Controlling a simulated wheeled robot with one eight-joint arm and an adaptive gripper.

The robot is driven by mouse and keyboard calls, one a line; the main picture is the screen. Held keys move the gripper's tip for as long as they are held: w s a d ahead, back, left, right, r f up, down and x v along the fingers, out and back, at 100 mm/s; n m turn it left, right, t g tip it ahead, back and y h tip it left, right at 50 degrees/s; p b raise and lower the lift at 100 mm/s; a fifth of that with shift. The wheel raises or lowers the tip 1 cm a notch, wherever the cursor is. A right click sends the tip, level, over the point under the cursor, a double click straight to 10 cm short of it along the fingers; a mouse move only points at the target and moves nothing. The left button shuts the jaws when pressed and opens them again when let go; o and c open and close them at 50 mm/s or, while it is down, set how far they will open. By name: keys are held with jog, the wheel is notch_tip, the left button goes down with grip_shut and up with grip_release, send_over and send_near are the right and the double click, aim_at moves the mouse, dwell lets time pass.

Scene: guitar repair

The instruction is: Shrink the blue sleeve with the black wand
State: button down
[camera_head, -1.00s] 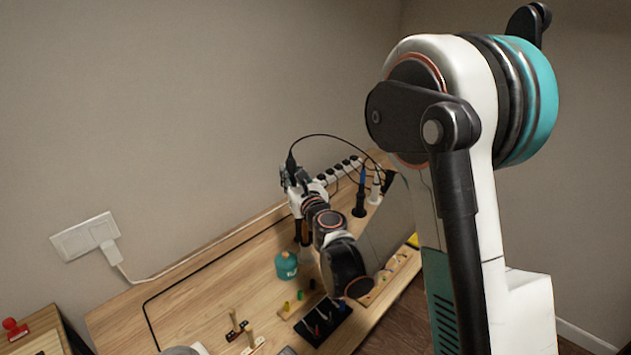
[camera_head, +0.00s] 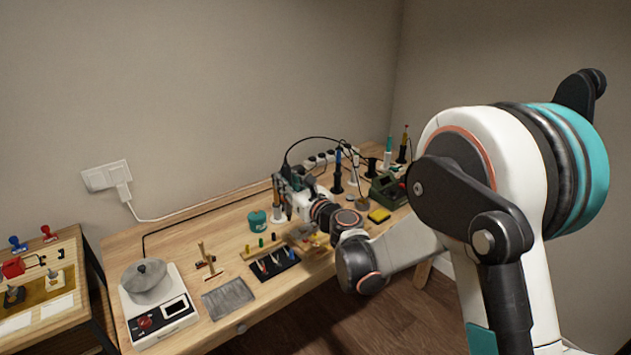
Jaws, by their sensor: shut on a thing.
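My gripper (camera_head: 287,186) is at the back middle of the wooden bench, near the wall. It is shut on the black wand (camera_head: 286,171), whose dark top end stands above the fingers. A black cord arcs from that end to the right, towards the back of the bench. The wand's lower part and the fingertips are small and partly hidden by my wrist. I cannot make out the blue sleeve for sure at this size.
A teal pot (camera_head: 257,222) stands left of my gripper. A black tray (camera_head: 272,272) with several small coloured pieces lies in front.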

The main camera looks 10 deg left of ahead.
aim_at(290, 209)
jog(key=shift+s+d+f, duration=0.1)
jog(key=shift+s+f, duration=0.05)
jog(key=shift+s, duration=0.05)
jog(key=shift+f+b, duration=2.5)
jog(key=shift+f, duration=1.85)
jog(key=shift+r, duration=0.1)
notch_tip(290, 209, up, 10)
jog(key=p, duration=0.5)
